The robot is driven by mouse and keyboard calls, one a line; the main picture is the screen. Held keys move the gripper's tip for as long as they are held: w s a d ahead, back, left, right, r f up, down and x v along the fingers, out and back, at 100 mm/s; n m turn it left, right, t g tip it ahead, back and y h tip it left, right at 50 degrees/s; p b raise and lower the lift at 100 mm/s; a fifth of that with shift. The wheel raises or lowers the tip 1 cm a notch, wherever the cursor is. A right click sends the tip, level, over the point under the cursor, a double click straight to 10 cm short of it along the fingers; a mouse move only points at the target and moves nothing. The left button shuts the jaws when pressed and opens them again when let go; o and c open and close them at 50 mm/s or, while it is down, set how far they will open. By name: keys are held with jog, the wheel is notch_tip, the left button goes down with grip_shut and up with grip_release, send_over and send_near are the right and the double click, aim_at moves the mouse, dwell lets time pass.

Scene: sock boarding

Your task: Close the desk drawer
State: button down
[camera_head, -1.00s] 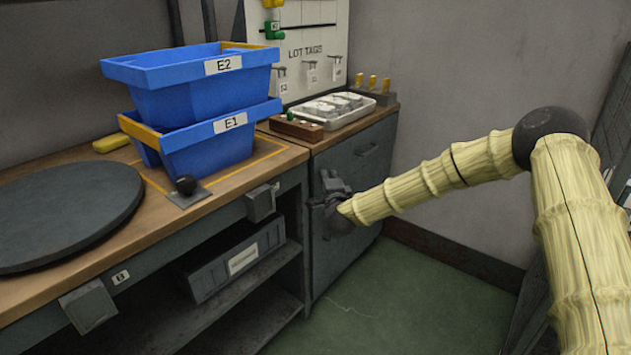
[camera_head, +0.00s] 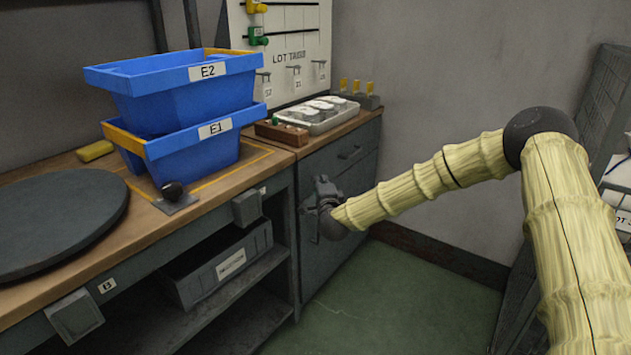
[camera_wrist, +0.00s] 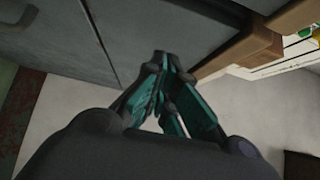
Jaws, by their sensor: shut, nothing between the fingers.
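The desk drawer's grey front (camera_head: 343,158) is at the top of the cabinet under the right end of the wooden worktop, with a dark bar handle (camera_head: 350,152). It looks about flush with the cabinet face, though a small gap would be hard to see. My gripper (camera_head: 322,184) is in front of the cabinet, left of and below the handle. In the wrist view the fingers (camera_wrist: 160,58) are shut and empty, with tips close to the grey panels (camera_wrist: 180,22); contact cannot be told.
Stacked blue bins (camera_head: 180,100) stand on the worktop. A white tray (camera_head: 318,126) and a wooden block (camera_head: 282,132) sit above the cabinet. Open shelves hold a grey box (camera_head: 215,265). Green floor (camera_head: 400,295) is clear in front of the cabinet.

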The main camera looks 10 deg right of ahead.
jog(key=s+p, duration=0.2)
jog(key=s, duration=0.8)
jog(key=s+a+f+n+g+y, duration=0.2)
jog(key=s+a+f+n+g, duration=0.15)
jog(key=s+f, duration=0.6)
jog(key=s+a+f+n+g+y, duration=0.25)
jog(key=s+a+f+n, duration=0.35)
jog(key=f, duration=0.7)
jog(key=s+d+f+n+g, duration=0.1)
jog(key=s+f+n+g, duration=0.15)
jog(key=s+f, duration=0.45)
jog(key=s+d+f+n+g+h, duration=0.1)
jog(key=s+f+g, duration=0.15)
jog(key=s, duration=0.75)
jog(key=s+d+f+n+g, duration=0.1)
jog(key=s+f+n+g, duration=0.2)
jog(key=s, duration=0.6)
jog(key=s+d+f+n+g+h, duration=0.2)
jog(key=s+d+g, duration=0.3)
jog(key=s, duration=0.9)
notch_tip(320, 180, up, 24)
jog(key=d+t+p, duration=0.1)
jog(key=p, duration=2.2)
jog(key=shift+s+d+f, duration=0.2)
jog(key=shift+f, duration=0.05)
jog(key=shift+n, duration=0.3)
